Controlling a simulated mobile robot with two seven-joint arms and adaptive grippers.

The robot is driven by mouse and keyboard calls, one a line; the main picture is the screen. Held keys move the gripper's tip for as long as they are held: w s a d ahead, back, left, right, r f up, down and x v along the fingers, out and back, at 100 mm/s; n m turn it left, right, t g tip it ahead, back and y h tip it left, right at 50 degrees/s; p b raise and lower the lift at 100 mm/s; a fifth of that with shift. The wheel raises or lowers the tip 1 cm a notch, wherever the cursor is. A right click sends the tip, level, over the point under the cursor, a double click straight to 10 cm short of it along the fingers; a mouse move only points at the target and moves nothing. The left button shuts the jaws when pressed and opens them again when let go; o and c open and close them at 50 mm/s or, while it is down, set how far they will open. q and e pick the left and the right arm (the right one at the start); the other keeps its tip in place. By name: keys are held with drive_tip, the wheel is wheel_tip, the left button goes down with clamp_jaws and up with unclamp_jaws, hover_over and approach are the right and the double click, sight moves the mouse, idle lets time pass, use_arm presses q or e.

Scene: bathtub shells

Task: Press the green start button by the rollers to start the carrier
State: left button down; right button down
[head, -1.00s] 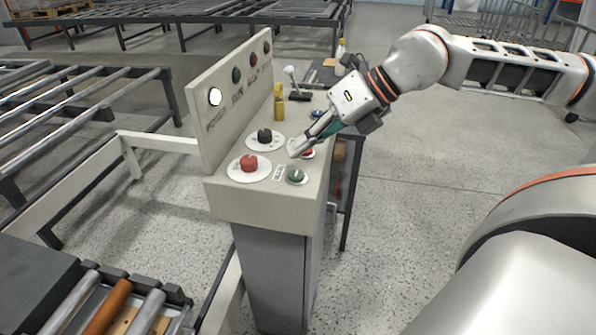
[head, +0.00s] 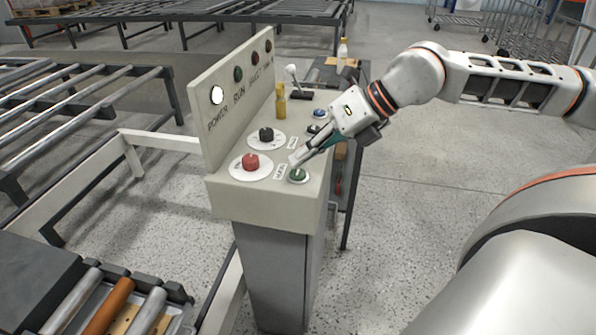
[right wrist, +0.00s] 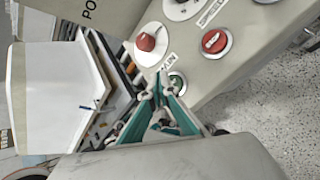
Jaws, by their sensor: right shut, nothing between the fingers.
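The green start button (head: 297,175) sits on a pale round plate near the front right corner of the control console (head: 265,207). It also shows in the right wrist view (right wrist: 177,83), just beyond the fingertips. My right gripper (head: 295,160) is shut and empty. Its fingertips point down at the console top, right behind the green button in the head view. I cannot tell whether they touch it. In the right wrist view the teal fingers (right wrist: 162,88) meet close beside the button. My left gripper is not in view.
A red knob (head: 251,161) and a black knob (head: 265,135) stand left of my right gripper. A red button (right wrist: 215,42) shows in the right wrist view. Rollers (head: 110,310) lie at lower left.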

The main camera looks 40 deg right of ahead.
drive_tip(key=shift+f, duration=0.2)
idle(0.7)
drive_tip(key=shift+f, duration=0.2)
